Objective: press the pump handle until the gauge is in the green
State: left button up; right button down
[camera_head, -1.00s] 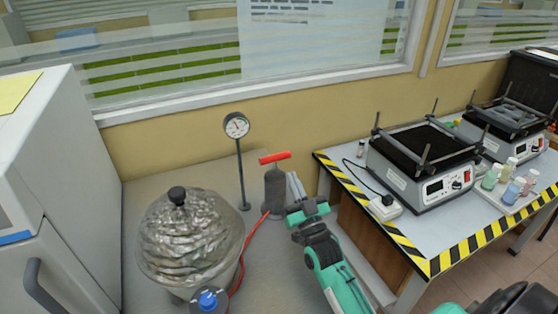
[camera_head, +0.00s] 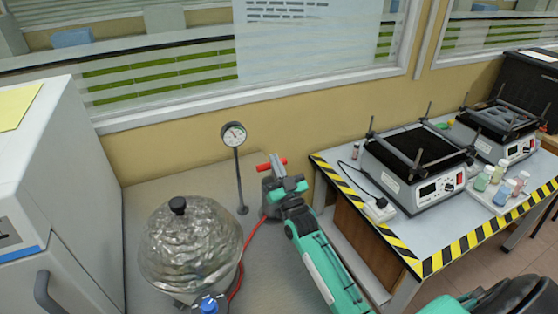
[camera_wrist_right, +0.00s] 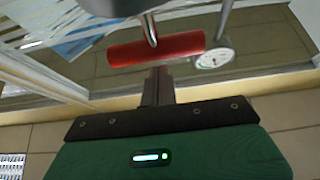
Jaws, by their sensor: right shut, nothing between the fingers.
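The pump (camera_head: 268,200) stands on the bench with its red T-shaped handle (camera_head: 263,167) on top, partly hidden by my gripper. The handle lies crosswise in the right wrist view (camera_wrist_right: 180,44), just beyond the fingertips. My right gripper (camera_head: 277,165) is shut and empty, its fingers overlapping the handle in the head view; I cannot tell whether they touch it. The round white gauge (camera_head: 234,135) stands on a thin post left of the pump; it also shows in the right wrist view (camera_wrist_right: 213,58). Its reading is too small to tell. My left gripper is not in view.
A foil-covered vessel (camera_head: 190,245) with a black knob stands left of the pump, and a red hose (camera_head: 252,238) runs between them. A table (camera_head: 420,235) with striped edges, shakers and bottles is at right. A white cabinet (camera_head: 40,170) is at left.

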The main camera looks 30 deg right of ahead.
jog(key=shift+w+f, duration=0.1)
jog(key=shift+f, duration=0.45)
jog(key=shift+f+b, duration=1.35)
jog(key=shift+f, duration=0.55)
jog(key=shift+r, duration=0.1)
